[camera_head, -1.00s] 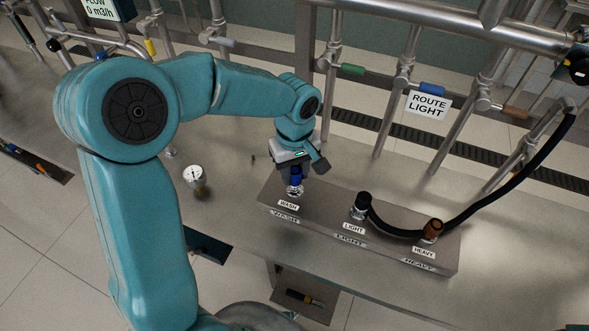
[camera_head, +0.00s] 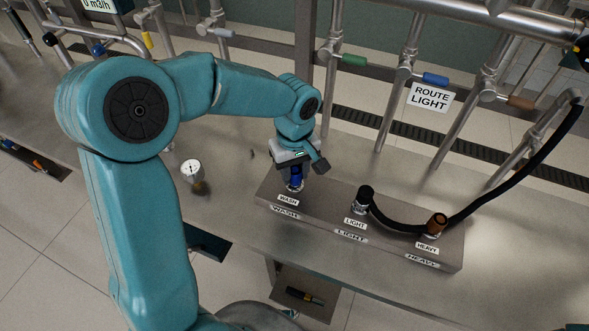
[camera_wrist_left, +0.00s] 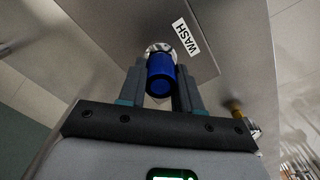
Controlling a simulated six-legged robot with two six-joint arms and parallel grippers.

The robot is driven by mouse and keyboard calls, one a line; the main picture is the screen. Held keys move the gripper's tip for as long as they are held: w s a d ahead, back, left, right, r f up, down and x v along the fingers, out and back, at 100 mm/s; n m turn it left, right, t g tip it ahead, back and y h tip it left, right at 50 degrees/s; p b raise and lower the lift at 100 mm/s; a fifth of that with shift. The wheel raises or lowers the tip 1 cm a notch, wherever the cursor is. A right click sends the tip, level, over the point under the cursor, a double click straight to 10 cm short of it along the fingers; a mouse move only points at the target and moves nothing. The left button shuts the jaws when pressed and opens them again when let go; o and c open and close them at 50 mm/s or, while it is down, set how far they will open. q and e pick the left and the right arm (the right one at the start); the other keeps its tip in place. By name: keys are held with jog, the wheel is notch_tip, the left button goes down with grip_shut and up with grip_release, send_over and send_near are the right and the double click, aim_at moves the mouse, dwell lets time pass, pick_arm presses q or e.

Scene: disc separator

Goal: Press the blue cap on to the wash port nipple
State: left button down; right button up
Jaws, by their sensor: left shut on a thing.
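The blue cap (camera_head: 295,180) is held in my left gripper (camera_head: 294,177), which is shut on it directly over the WASH port of the grey block. In the left wrist view the blue cap (camera_wrist_left: 161,76) sits between the two fingers of the left gripper (camera_wrist_left: 160,85). The silver wash port nipple (camera_head: 294,187) shows just under the cap, and it also shows behind the cap in the left wrist view (camera_wrist_left: 156,48). The cap and nipple look in line and touching or nearly so; how far the cap is seated is hidden. My right gripper is out of view.
The port block (camera_head: 390,240) also carries a LIGHT port with a black fitting (camera_head: 365,193) and a HEAVY port with a brown fitting (camera_head: 437,222). A black hose (camera_head: 520,170) arcs at the right. A small gauge (camera_head: 192,171) stands left of the block. Pipes run behind.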

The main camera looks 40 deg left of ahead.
pick_arm(q)
jog(key=shift+f, duration=0.4)
jog(key=c, duration=1)
grip_release()
jog(key=o, duration=0.3)
notch_tip(320, 180, up, 20)
jog(key=p, duration=0.5)
jog(key=shift+r, duration=0.2)
